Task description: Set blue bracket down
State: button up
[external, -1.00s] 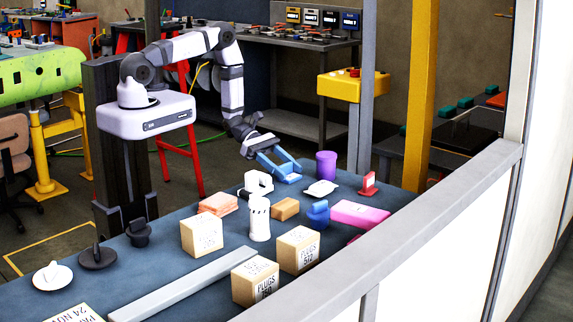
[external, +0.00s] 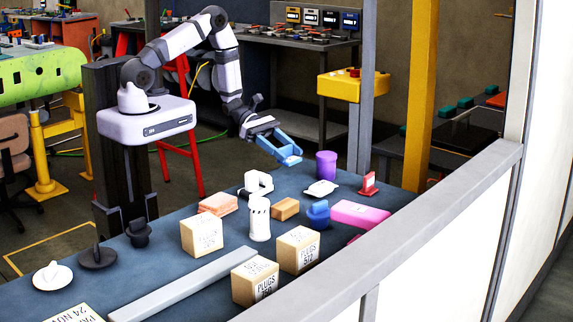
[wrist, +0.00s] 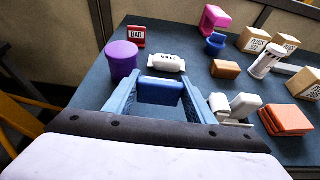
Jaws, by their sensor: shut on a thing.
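My gripper (external: 284,150) is above the back part of the blue-grey bench, with two long blue fingers. It is shut on the blue bracket (external: 291,160), which is held clear of the bench top. In the wrist view, the bracket (wrist: 160,93) spans the space between the fingertips, showing a lighter blue upper edge. Its underside is hidden.
Near the bracket are a purple cylinder (external: 326,164), a white labelled pouch (external: 321,188), a red sign (external: 368,184) and a white clamp-like piece (external: 258,183). A blue rounded piece (external: 318,213), an orange-brown block (external: 285,209) and a pink block (external: 359,213) are further forward.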

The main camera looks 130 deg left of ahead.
aim_at(286, 147)
jog(key=shift+r+b, duration=0.4)
jog(key=shift+r, duration=1.65)
jog(key=shift+w+a+f+b, duration=0.1)
jog(key=shift+w+a+b, duration=0.1)
jog(key=shift+b, duration=0.15)
jog(key=w+a+n+y+b, duration=0.2)
jog(key=w+a+y+b, duration=0.15)
jog(key=w+b, duration=1.05)
jog(key=w+d+n+g+y+b, duration=0.1)
jog(key=w+d+n+y+b, duration=0.1)
jog(key=w+d+b, duration=0.8)
jog(key=shift+w+r+n+b, duration=0.3)
jog(key=shift+w+b, duration=0.6)
jog(key=shift+b, duration=1.6)
notch_tip(286, 147, down, 6)
jog(key=b, duration=0.6)
jog(key=shift+f, duration=0.2)
